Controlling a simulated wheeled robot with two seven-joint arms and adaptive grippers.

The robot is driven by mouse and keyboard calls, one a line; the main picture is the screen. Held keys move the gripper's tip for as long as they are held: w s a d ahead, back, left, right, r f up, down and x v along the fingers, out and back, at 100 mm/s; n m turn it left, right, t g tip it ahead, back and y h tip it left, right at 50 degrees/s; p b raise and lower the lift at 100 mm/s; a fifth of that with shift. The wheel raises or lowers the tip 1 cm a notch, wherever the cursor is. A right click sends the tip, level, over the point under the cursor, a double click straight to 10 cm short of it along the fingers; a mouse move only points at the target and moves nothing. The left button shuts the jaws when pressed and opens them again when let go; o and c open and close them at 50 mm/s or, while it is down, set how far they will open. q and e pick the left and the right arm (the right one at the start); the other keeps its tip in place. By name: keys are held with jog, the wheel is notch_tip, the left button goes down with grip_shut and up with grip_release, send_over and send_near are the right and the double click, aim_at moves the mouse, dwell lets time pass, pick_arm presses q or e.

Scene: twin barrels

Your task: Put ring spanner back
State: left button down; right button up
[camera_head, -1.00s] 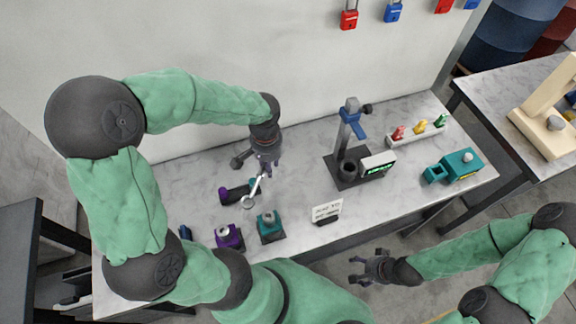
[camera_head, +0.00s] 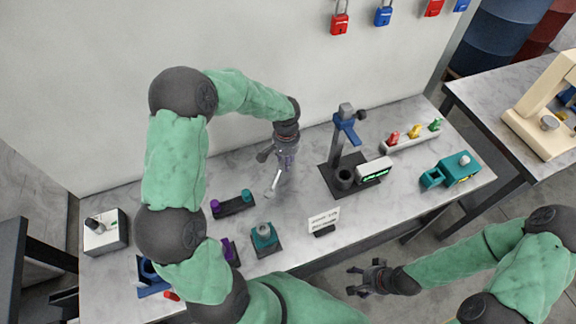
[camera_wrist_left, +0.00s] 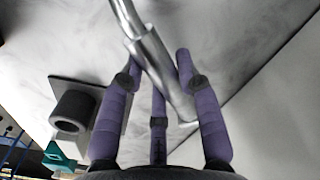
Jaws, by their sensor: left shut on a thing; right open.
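The ring spanner (camera_head: 273,184) is a silvery metal tool. My left gripper (camera_head: 284,163) is shut on it over the middle of the bench, and the spanner hangs down and slightly left from the fingers. In the left wrist view the spanner (camera_wrist_left: 149,50) lies aslant between the purple-grey fingers (camera_wrist_left: 160,105), its far end cut off by the top edge. I cannot tell whether its lower end touches the bench. My right gripper (camera_head: 368,278) is open and empty in front of the bench.
A stand (camera_head: 337,152) with a blue clamp and dark cup (camera_head: 344,178) is right of my left gripper, beside a green-lit display (camera_head: 374,171). A purple-and-teal-ended bar (camera_head: 233,206), teal block (camera_head: 264,237) and small sign (camera_head: 323,221) are nearer. Coloured pieces (camera_head: 414,135) stand at the back right.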

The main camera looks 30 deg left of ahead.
pick_arm(q)
jog(key=shift+w+f, duration=0.55)
jog(key=shift+f, duration=0.05)
jog(key=shift+f+b, duration=0.45)
jog(key=shift+f, duration=1)
jog(key=shift+f, duration=0.1)
jog(key=c, duration=0.9)
grip_release()
jog(key=shift+r, duration=0.25)
notch_tip(320, 180, up, 12)
jog(key=shift+f+p, duration=0.1)
jog(key=shift+p, duration=1.1)
